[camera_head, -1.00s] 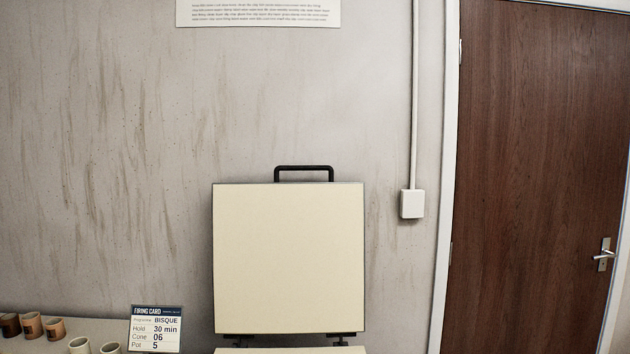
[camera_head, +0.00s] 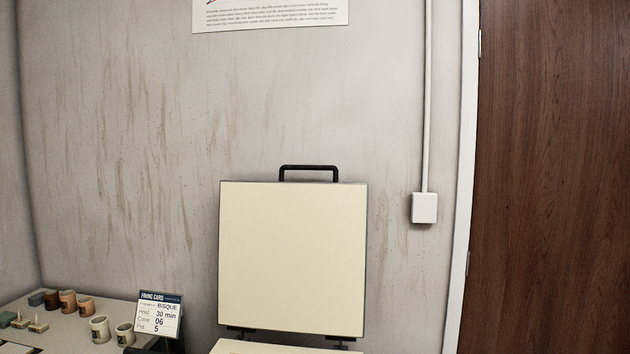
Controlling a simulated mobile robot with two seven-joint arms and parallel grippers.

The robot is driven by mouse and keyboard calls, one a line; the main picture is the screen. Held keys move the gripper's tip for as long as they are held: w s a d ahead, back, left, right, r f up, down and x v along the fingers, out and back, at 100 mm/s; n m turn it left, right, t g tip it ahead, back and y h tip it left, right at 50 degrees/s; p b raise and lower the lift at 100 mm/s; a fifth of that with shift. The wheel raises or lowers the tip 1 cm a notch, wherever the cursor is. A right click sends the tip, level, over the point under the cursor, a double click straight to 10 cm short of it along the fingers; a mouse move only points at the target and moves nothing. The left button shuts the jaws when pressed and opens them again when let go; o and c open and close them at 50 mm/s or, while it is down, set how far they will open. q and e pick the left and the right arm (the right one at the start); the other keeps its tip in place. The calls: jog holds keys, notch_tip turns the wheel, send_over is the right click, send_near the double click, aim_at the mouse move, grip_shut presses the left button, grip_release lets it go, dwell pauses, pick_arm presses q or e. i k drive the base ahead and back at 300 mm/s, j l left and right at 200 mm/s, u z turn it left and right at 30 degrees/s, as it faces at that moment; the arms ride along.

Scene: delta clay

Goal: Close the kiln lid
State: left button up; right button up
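The kiln lid (camera_head: 292,258) stands upright and open in the lower middle of the head view, its pale cream inner face toward me. A black handle (camera_head: 309,170) sits on its top edge. Two dark hinges join its bottom edge to the kiln body (camera_head: 272,348), of which only a thin pale strip shows at the bottom edge of the picture. Neither of my grippers is in view.
A table (camera_head: 75,333) at lower left holds several small cups (camera_head: 101,329) and a firing card (camera_head: 159,315). The wall behind carries a poster (camera_head: 270,17) and a white switch box (camera_head: 424,208). A brown door (camera_head: 553,180) is at right.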

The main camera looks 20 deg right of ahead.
aim_at(293, 257)
jog(key=k+l+u, duration=0.1)
jog(key=l, duration=0.35)
jog(key=k+l+u, duration=0.15)
jog(key=l, duration=0.3)
jog(key=l+u, duration=0.25)
jog(key=l, duration=0.65)
jog(key=l+u, duration=0.25)
jog(key=l, duration=0.65)
jog(key=i+l+u, duration=0.1)
jog(key=l, duration=0.35)
jog(key=i+l+u, duration=0.15)
jog(key=l, duration=0.3)
